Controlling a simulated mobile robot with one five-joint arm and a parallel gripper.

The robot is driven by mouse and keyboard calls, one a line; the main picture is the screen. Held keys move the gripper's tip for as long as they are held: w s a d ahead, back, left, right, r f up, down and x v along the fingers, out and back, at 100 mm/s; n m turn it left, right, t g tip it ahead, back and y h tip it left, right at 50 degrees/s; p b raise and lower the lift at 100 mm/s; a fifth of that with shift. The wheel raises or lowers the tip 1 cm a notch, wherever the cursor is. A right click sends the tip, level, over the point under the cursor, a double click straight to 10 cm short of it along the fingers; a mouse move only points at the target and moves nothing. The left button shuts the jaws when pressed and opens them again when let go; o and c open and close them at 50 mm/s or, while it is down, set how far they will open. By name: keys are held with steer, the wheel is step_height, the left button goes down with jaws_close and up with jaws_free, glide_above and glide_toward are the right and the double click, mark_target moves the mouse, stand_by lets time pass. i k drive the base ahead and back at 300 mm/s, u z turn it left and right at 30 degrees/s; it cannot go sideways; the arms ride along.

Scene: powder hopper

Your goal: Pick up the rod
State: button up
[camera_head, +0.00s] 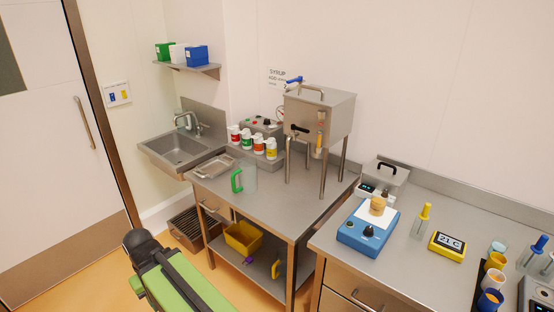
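I cannot tell for sure which thing is the rod. A slim upright piece with a yellow top (425,212) stands in a clear holder on the right counter. A similar piece with a blue top (541,243) stands tilted at the right edge.
The steel table (262,213) holds a green-handled jug (245,179), a tray (213,166) and several bottles. A yellow bin (243,238) is on its lower shelf. A blue scale (368,230), a yellow display (447,245) and several cups crowd the right counter. The table's front is clear.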

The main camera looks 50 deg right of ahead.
mark_target(538, 248)
steer(key=z, duration=0.3)
steer(key=k, duration=0.1)
steer(key=z, duration=3.35)
steer(key=k, duration=0.95)
steer(key=u, duration=0.2)
steer(key=i, duration=0.95)
steer(key=z, duration=0.05)
